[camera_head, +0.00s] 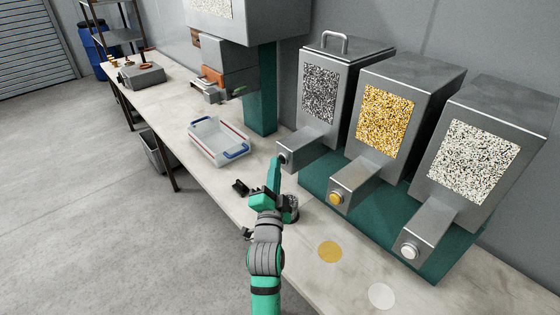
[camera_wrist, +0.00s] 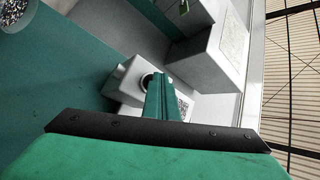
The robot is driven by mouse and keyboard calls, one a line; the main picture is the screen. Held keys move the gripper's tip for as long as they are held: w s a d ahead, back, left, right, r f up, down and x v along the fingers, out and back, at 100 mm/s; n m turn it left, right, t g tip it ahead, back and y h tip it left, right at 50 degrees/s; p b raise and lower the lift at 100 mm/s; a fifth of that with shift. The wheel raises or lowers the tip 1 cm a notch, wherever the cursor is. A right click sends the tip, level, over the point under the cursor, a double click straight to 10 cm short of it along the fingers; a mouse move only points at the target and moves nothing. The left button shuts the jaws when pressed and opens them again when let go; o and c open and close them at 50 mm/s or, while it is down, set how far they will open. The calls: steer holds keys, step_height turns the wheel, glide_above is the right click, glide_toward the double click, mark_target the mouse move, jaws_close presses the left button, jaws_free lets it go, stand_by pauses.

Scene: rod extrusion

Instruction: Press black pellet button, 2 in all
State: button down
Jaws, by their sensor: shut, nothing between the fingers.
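The black pellet dispenser (camera_head: 316,100) is the leftmost of three grey hoppers, with a black-and-white speckled window. Its dark button (camera_head: 284,158) is on the end of its short spout. My gripper (camera_head: 277,160) is shut and empty, with its fingertips right at this button. In the wrist view the green fingers (camera_wrist: 160,80) overlap the right side of the dark round button (camera_wrist: 146,80); I cannot tell whether they touch it. A cup of dark speckled pellets (camera_head: 291,204) stands by my wrist, and a cup also shows in the wrist view's top left corner (camera_wrist: 16,14).
The yellow button (camera_head: 336,198) and white button (camera_head: 409,251) are on the neighbouring hoppers to the right. Yellow (camera_head: 330,252) and white (camera_head: 381,296) discs mark the bench in front. A clear tray with blue handles (camera_head: 219,126) lies to the left.

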steer(key=shift+s, duration=0.1)
steer(key=shift+s+a, duration=0.45)
steer(key=shift+a, duration=0.25)
steer(key=shift+s+a, duration=0.75)
steer(key=shift+a, duration=0.3)
steer(key=shift+s+a, duration=0.75)
steer(key=shift+a, duration=0.25)
steer(key=s+d+f+n+g+y, duration=0.2)
steer(key=s+f+n+y, duration=0.2)
steer(key=s+f+n, duration=1.1)
steer(key=s+f+g, duration=0.1)
steer(key=s+f, duration=0.2)
steer(key=s, duration=1.2)
steer(key=s+a+f+m+g, duration=0.1)
steer(key=s+f, duration=0.2)
steer(key=s, duration=1.2)
steer(key=shift+s+f+g, duration=0.35)
steer(key=shift+g, duration=0.05)
